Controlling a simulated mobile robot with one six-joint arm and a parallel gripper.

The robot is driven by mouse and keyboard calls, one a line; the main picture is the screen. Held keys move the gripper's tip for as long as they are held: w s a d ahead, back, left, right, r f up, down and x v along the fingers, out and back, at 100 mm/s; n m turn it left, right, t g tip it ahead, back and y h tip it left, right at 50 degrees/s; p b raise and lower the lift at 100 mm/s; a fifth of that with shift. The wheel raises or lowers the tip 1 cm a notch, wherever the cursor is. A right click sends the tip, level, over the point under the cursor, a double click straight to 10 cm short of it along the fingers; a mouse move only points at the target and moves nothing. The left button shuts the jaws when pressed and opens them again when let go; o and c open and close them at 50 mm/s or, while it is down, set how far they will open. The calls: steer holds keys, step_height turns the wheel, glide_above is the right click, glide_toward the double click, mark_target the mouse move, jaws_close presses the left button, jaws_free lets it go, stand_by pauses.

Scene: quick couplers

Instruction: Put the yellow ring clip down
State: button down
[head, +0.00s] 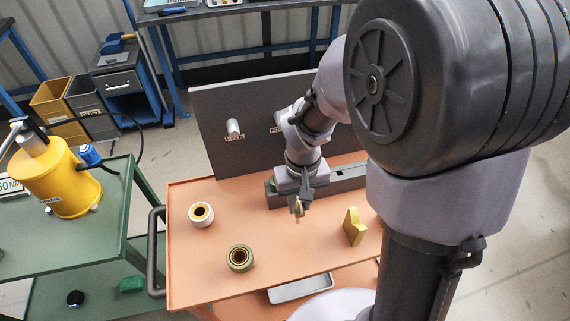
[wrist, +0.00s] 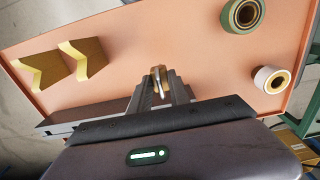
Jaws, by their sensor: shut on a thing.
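The clip is over the orange tabletop (head: 205,275), in front of the long grey block (head: 347,180). I cannot tell whether it touches the top.
A white ring with a yellow inside (head: 201,214) and a green ring (head: 240,258) stand at the left. A yellow notched block (head: 354,227) stands right; the wrist view shows two. A grey upright panel (head: 212,105) backs the table. The front middle is clear.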

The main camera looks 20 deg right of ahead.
steer(key=shift+w+f+b, duration=0.3)
steer(key=shift+f+b, duration=0.4)
steer(key=shift+f, duration=0.25)
steer(key=shift+w+f+b, duration=0.3)
steer(key=shift+f+b, duration=0.35)
steer(key=shift+f, duration=0.3)
steer(key=c, duration=1.2)
jaws_free()
step_height(320, 180, up, 12)
steer(key=p, duration=0.6)
steer(key=shift+r, duration=0.1)
step_height(320, 180, up, 4)
steer(key=t, duration=0.1)
glide_above(297, 207)
steer(key=s+a+r+m+t+y, duration=0.1)
steer(key=s+r+m+t, duration=0.1)
steer(key=s+r, duration=0.2)
steer(key=s+a+r+m+t+y, duration=0.1)
steer(key=s+a+r+m+t, duration=0.1)
steer(key=s+r, duration=0.2)
steer(key=s, duration=0.3)
steer(key=shift+s+a+r+t, duration=0.25)
steer(key=shift+s+r+t, duration=0.1)
steer(key=shift+r+t, duration=0.05)
